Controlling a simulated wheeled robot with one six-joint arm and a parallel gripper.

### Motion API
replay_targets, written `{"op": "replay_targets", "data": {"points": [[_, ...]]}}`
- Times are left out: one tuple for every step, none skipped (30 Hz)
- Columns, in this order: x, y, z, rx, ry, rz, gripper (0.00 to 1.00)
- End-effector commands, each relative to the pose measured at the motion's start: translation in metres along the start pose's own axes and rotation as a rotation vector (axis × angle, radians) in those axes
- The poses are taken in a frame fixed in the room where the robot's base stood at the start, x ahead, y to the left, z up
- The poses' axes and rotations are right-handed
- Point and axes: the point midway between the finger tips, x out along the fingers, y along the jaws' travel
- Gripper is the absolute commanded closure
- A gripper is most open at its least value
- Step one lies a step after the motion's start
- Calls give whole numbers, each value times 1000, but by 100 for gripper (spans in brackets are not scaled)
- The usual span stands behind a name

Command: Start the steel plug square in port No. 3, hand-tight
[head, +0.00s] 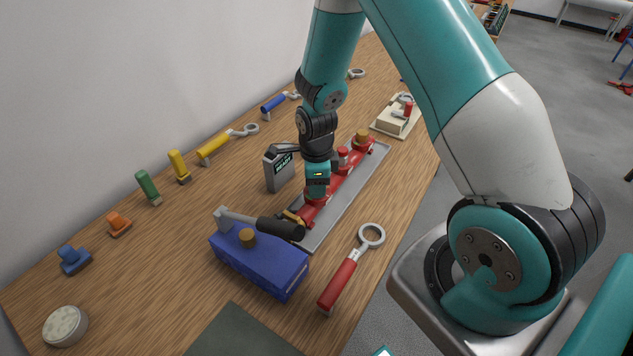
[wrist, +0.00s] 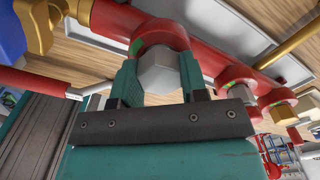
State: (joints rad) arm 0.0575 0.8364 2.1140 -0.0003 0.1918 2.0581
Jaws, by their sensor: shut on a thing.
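The steel plug (wrist: 158,72) is a grey hex head between the two teal fingers of my gripper (wrist: 156,82) in the wrist view. The gripper is shut on its flats. The plug's head sits against the mouth of a red port (wrist: 152,30) on the red manifold (head: 345,172). Its thread is hidden, so I cannot tell how deep it is or whether it is exactly square. No port number is legible. In the head view my gripper (head: 317,194) points down at the near part of the manifold and hides the plug.
The manifold lies on a grey tray (head: 357,186). A red-handled ring wrench (head: 340,280) lies to the right. Coloured tools line the wall.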

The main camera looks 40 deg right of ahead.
Motion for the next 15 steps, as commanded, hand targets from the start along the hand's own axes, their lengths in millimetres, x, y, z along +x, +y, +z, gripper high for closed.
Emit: {"op": "replay_targets", "data": {"points": [[-3, -3, 1, 7, -4, -10, 88], [-3, -3, 1, 22, -4, -10, 88], [-3, -3, 1, 56, -4, -10, 88], [-3, -3, 1, 91, -5, -10, 88], [-3, -3, 1, 128, -5, -9, 88], [-3, -4, 1, 175, -5, -9, 88], [-3, -4, 1, 207, -5, -9, 88], [-3, -4, 1, 233, -5, -9, 88], [-3, -4, 1, 260, -5, -9, 88], [-3, -4, 1, 272, -6, -9, 88], [-3, -4, 1, 280, -6, -9, 88], [-3, -4, 1, 282, -6, -9, 88], [-3, -4, 1, 282, -6, -9, 88], [-3, -4, 1, 281, -6, -9, 88], [-3, -4, 1, 281, -6, -9, 88]]}}
